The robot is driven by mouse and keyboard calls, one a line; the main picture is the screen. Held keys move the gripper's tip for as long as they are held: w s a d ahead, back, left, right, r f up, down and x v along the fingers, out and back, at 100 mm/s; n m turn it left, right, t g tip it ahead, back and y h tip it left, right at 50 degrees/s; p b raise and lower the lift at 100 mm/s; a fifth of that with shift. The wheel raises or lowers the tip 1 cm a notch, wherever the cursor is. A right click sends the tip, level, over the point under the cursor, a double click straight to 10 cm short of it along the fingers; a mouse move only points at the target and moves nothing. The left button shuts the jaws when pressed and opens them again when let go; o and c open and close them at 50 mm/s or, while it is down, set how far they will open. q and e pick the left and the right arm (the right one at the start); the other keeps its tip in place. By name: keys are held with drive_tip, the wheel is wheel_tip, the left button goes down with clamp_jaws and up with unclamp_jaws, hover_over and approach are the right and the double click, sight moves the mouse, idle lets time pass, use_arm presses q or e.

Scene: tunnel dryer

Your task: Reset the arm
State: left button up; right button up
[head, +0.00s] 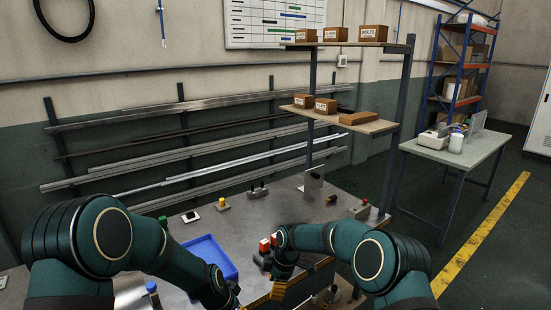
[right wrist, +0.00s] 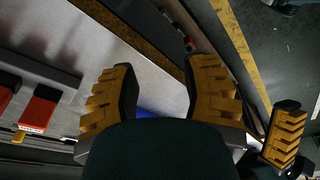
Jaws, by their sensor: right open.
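My right gripper (head: 290,290) is low in the head view, over the front edge of the metal workbench (head: 285,205). In the right wrist view its yellow ridged fingers (right wrist: 160,88) stand wide apart with nothing between them. My left gripper (head: 238,292) is at the bottom of the head view, close to the right one and mostly hidden by its own arm. A yellow ridged finger at the right of the right wrist view (right wrist: 284,137) appears to belong to it. I cannot see its jaw gap.
A blue tray (head: 206,249) lies on the bench beside my left forearm. Red-topped parts (head: 264,246) stand just left of my right wrist. Shelves with brown boxes (head: 372,33) rise behind. A side table (head: 480,150) stands right, beside a yellow floor line (head: 485,230).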

use_arm(q)
drive_tip(key=s+f+n+b, duration=0.2)
drive_tip(key=s+f+n, duration=0.1)
drive_tip(key=s+f, duration=0.4)
drive_tip(key=s+f+n+h+b, duration=0.1)
drive_tip(key=s+f+n+b, duration=0.2)
drive_tip(key=s+f, duration=0.4)
drive_tip(key=s+n, duration=0.1)
drive_tip(key=s, duration=0.6)
drive_tip(key=shift+s+d+f+g+b, duration=0.25)
drive_tip(key=shift+d+f+g+b, duration=0.05)
drive_tip(key=shift+d+f, duration=0.1)
use_arm(e)
drive_tip(key=s+d+f+m, duration=0.3)
drive_tip(key=s+f+m, duration=0.2)
drive_tip(key=s, duration=0.5)
drive_tip(key=s+d+f+m+t+y, duration=0.1)
drive_tip(key=s+d+f+m, duration=0.2)
drive_tip(key=s+f+m, duration=0.2)
drive_tip(key=s+d+f+m, duration=0.4)
drive_tip(key=s+m, duration=0.6)
drive_tip(key=s, duration=0.7)
drive_tip(key=shift+s+f, duration=0.25)
drive_tip(key=shift+f, duration=0.25)
